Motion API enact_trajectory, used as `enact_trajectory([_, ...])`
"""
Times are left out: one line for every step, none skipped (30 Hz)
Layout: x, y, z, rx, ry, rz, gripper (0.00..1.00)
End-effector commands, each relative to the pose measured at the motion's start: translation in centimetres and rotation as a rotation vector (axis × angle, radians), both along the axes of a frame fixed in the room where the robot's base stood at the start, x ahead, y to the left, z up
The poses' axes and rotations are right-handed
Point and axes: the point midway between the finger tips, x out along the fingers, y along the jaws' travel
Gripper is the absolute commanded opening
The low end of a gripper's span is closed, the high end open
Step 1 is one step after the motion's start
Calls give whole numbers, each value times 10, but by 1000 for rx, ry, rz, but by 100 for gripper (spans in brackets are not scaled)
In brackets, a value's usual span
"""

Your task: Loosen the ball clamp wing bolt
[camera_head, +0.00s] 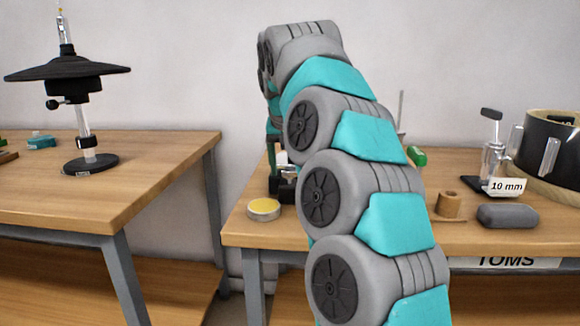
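My arm rises through the middle of the picture and bends down over the near left part of the right-hand table. The arm's end with my gripper (280,183) is mostly hidden behind my own arm links. Only small dark parts show, low over the table, so I cannot tell whether it is open or shut. I cannot make out the ball clamp or its wing bolt for certain. A chrome bracket (494,163) with a black top stands at the right. A stand on the left table has a small black knob (53,104) below its disc.
A yellow-topped round tin (264,208) sits near the right table's (265,236) front left corner. A brown spool (449,205), grey block (507,215), "10 mm" card (507,188) and black drum (547,150) stand right. A black disc (67,71) tops the left stand. A gap separates the tables.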

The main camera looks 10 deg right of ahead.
Motion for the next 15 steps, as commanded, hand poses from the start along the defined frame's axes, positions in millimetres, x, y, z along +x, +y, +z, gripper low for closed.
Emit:
enact_trajectory([0,0,0,0,0,0,66])
enact_trajectory([0,0,0,0,0,0,63])
enact_trajectory([0,0,0,0,0,0,58])
enact_trajectory([0,0,0,0,0,0,55])
enact_trajectory([0,0,0,0,0,0,52])
enact_trajectory([0,0,0,0,0,0,47])
enact_trajectory([0,0,0,0,0,0,44])
enact_trajectory([0,0,0,0,0,0,40])
enact_trajectory([0,0,0,0,0,0,36])
enact_trajectory([0,0,0,0,0,0,32])
enact_trajectory([0,0,0,0,0,0,29])
enact_trajectory([0,0,0,0,0,0,25])
enact_trajectory([0,0,0,0,0,0,21])
enact_trajectory([0,0,0,0,0,0,18])
enact_trajectory([0,0,0,0,0,0,13])
